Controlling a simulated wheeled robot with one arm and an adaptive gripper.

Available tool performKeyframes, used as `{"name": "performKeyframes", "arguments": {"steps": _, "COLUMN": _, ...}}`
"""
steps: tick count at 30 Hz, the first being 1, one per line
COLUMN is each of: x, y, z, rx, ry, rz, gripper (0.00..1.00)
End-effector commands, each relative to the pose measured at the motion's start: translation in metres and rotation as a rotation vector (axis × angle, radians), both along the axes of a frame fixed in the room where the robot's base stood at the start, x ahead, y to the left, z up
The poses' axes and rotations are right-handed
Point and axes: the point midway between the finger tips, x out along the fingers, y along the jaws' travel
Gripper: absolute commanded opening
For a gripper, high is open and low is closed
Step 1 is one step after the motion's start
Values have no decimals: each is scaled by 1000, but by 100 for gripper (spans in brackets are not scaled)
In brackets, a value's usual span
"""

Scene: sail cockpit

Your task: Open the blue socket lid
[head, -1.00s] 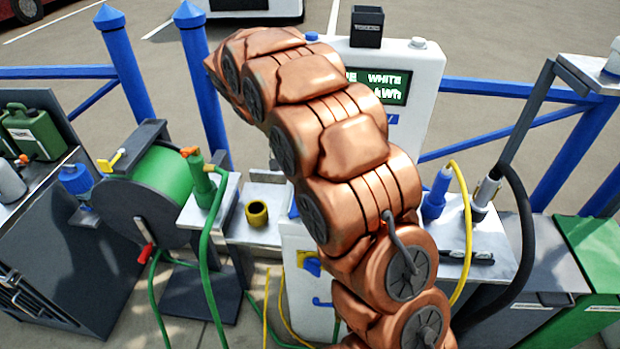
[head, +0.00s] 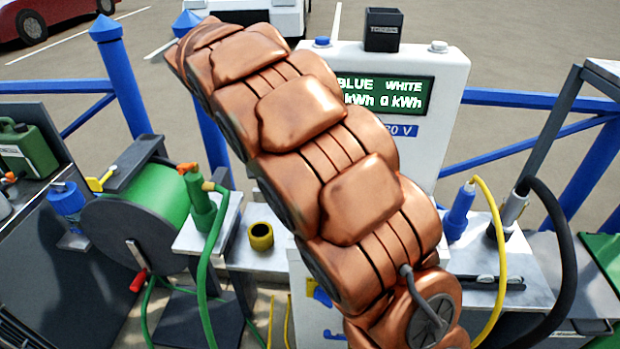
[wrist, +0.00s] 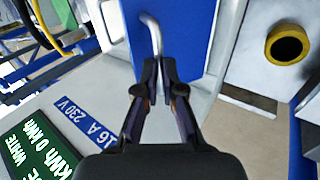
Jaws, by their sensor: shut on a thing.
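The blue lid (wrist: 186,35) is a flat blue panel at the top middle of the wrist view, on the white charging post (wrist: 95,110). It carries a thin bent metal handle (wrist: 151,27). My gripper (wrist: 158,68) is shut on the end of this handle, with its fingers in front of the lid. I cannot tell from this angle whether the lid stands away from the post. In the head view my arm hides the lid, the handle and the gripper. The post (head: 450,75) shows behind the arm with its green display (head: 410,95).
A green hose reel (head: 125,225) and a yellow ring (head: 260,236) on a grey bench stand left of my arm. A blue plug with a yellow cable (head: 460,212) and a black hose (head: 565,260) stand at the right. Blue railings run behind.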

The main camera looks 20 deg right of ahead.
Motion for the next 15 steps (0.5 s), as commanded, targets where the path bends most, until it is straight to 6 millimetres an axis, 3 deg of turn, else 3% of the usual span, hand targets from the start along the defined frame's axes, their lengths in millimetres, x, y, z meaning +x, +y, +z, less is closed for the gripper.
{"name": "performKeyframes", "arguments": {"steps": 1, "x": -1, "y": 10, "z": -20, "rx": 32, "ry": 28, "rz": 0, "gripper": 0}}
{"name": "performKeyframes", "arguments": {"steps": 11, "x": 5, "y": 8, "z": -26, "rx": 32, "ry": 37, "rz": -6, "gripper": 0}}
{"name": "performKeyframes", "arguments": {"steps": 12, "x": 5, "y": 8, "z": -25, "rx": 32, "ry": 35, "rz": -8, "gripper": 42}}
{"name": "performKeyframes", "arguments": {"steps": 14, "x": 4, "y": 7, "z": -24, "rx": 33, "ry": 32, "rz": -9, "gripper": 39}}
{"name": "performKeyframes", "arguments": {"steps": 15, "x": 3, "y": 7, "z": -22, "rx": 32, "ry": 29, "rz": -8, "gripper": 46}}
